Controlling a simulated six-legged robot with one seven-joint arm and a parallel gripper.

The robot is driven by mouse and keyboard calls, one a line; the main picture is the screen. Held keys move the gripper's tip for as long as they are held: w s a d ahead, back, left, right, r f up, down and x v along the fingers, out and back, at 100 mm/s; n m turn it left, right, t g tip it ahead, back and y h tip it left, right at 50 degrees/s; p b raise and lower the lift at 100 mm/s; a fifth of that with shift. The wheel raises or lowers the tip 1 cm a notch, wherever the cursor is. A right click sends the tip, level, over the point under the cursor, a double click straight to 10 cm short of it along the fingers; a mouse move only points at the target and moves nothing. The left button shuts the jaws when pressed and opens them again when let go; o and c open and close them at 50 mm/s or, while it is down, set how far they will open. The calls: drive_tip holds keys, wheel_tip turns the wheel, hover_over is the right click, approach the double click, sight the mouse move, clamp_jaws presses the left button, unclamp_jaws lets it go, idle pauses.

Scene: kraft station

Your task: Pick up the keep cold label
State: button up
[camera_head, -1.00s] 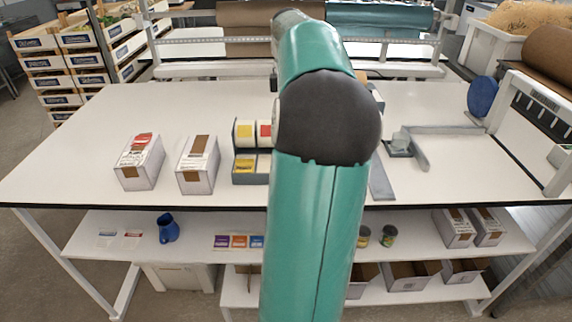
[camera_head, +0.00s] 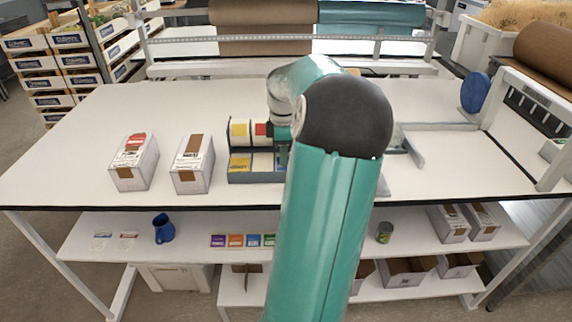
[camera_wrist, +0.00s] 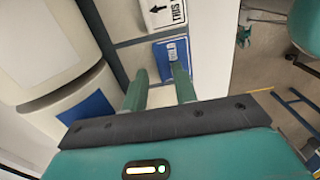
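The keep cold label (camera_wrist: 172,50) is a blue card with white lettering in the wrist view, lying in a compartment of the label holder. Only the letters "LD" read clearly. My gripper (camera_wrist: 159,70) is open, its two teal fingers apart and pointing at this label. The right finger overlaps the label in the picture, and the left finger is just beside its left edge. I cannot tell whether either touches it. In the head view the grey label holder (camera_head: 252,177) stands on the table, and my arm hides its right part.
A white "this" arrow label (camera_wrist: 163,12) lies beside the blue one. Large cream rolls (camera_wrist: 45,45) stand close on the left in the wrist view. Two white boxes (camera_head: 134,165) (camera_head: 192,168) stand left of the holder. The table's left side (camera_head: 70,160) is clear.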

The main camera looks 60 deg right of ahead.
drive_tip(key=shift+f, duration=0.15)
drive_tip(key=shift+c, duration=0.2)
clamp_jaws()
